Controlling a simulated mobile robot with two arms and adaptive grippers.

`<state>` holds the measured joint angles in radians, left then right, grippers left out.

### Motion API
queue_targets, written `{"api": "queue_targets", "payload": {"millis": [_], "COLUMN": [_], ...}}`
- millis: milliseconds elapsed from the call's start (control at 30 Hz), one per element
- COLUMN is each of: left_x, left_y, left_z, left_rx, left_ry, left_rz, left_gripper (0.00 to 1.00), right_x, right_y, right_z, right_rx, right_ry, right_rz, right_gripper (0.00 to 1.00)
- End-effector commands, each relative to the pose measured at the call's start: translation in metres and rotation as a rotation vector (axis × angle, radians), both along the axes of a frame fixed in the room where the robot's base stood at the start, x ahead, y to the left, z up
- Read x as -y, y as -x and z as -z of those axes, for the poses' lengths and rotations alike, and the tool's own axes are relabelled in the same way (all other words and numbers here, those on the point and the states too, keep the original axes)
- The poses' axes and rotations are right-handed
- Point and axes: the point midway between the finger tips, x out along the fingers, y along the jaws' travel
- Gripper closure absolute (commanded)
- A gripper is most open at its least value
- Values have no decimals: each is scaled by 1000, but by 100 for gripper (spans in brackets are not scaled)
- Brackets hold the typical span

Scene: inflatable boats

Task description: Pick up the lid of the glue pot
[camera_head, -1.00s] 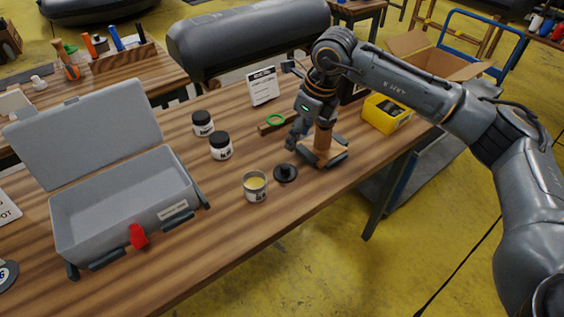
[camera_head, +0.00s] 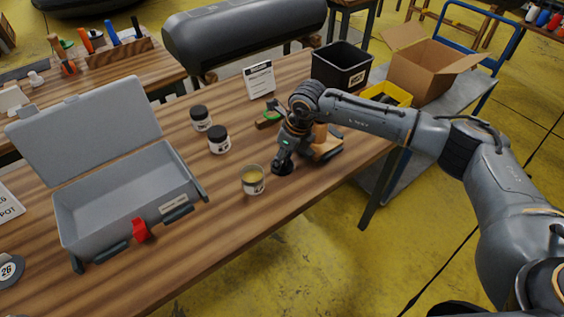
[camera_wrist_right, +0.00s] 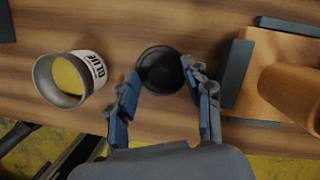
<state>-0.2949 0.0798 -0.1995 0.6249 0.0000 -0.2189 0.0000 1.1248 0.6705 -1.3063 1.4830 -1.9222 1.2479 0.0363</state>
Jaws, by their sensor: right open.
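The glue pot (camera_head: 253,181) stands open and upright on the wooden bench, with yellow glue inside. It also shows in the right wrist view (camera_wrist_right: 70,77), labelled GLUE. The lid, a round black disc (camera_wrist_right: 158,62), lies flat on the bench just right of the pot. In the head view the lid (camera_head: 284,169) is partly hidden by my right gripper (camera_head: 283,158). In the wrist view my right gripper (camera_wrist_right: 161,76) is open, with one finger on each side of the lid's near part. I cannot tell whether the fingers touch it. My left gripper is not in view.
A wooden block with dark pads (camera_wrist_right: 290,90) stands close right of the gripper. Two black-capped jars (camera_head: 219,140) are behind the pot. An open grey toolbox (camera_head: 125,200) fills the left. A black bin (camera_head: 341,68) and yellow box (camera_head: 386,94) stand back right.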

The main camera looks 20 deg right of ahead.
Motion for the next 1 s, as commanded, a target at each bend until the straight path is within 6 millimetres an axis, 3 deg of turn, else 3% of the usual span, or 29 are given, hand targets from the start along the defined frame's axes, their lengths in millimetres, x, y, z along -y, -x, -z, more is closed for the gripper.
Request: {"api": "queue_targets", "payload": {"millis": [133,300,367,767,1000], "left_x": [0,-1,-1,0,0], "left_y": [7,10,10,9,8], "left_z": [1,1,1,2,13], "left_rx": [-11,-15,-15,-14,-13], "left_ry": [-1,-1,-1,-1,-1], "left_rz": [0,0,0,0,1], "left_gripper": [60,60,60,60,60], "right_x": [0,0,0,0,0], "right_y": [0,0,0,0,-1], "right_z": [0,0,-1,-3,-28], "right_rx": [0,0,0,2,5], "right_ry": [0,0,0,-1,-2], "right_rz": [0,0,0,0,-1], "right_gripper": [50,84,93,93,94]}}
